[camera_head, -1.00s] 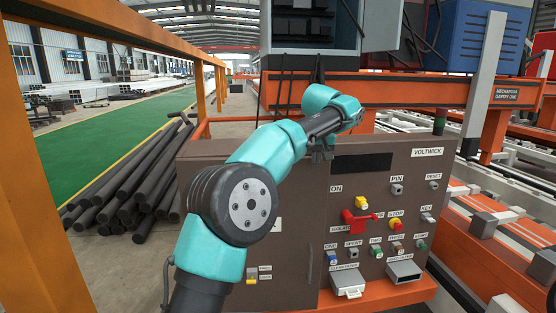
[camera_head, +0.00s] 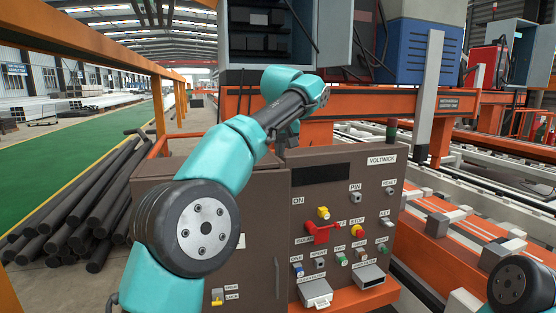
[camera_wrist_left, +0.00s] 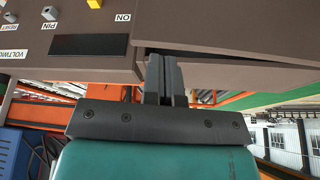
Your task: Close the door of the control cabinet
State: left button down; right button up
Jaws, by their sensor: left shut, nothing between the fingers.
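The control cabinet is brown, with a control panel (camera_head: 340,200) on its right half and a door (camera_head: 255,240) on its left half. The door's upright handle (camera_head: 277,278) is near the seam with the panel. In the left wrist view the door (camera_wrist_left: 240,25) is at the upper right, and a thin dark gap shows behind its top edge, so it looks slightly ajar. My left gripper (camera_wrist_left: 165,80) is shut and empty at the cabinet's top edge by this gap; I cannot tell whether it touches. My left arm covers much of the door in the head view. My right gripper is out of view.
A red rotary handle (camera_head: 322,233) and several buttons stick out of the panel. A pile of dark bars (camera_head: 85,205) lies left of the cabinet. Orange railing (camera_head: 90,55) runs along the left. Part of my right arm shows at the lower right.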

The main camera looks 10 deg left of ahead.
pick_arm(q)
jog(key=shift+s+r, duration=0.25)
jog(key=shift+r, duration=0.35)
jog(key=m+t+y, duration=0.3)
jog(key=m+y, duration=0.2)
jog(key=m, duration=0.2)
send_near(285, 196)
jog(key=a+f, duration=0.4)
jog(key=s+d+f+m+h, duration=0.1)
jog(key=s+d+f+m, duration=0.1)
jog(key=f, duration=0.3)
jog(key=s+d+f+m+t, duration=0.1)
jog(key=s+d+f+m, duration=0.1)
jog(key=f+m, duration=0.2)
jog(key=s+d+f+m+h, duration=0.1)
jog(key=s+d+f+m, duration=0.1)
jog(key=f, duration=0.5)
jog(key=shift+s+f+m+t+h, duration=0.3)
jog(key=shift+s+f+m, duration=0.1)
jog(key=shift+m, duration=0.4)
jog(key=shift+w+f, duration=0.1)
jog(key=shift+w, duration=0.05)
jog(key=w+r+x, duration=0.1)
jog(key=r+x, duration=0.1)
jog(key=x, duration=1)
jog(key=shift+w+a+f, duration=0.25)
jog(key=shift+w+a, duration=0.25)
jog(key=shift+w, duration=0.1)
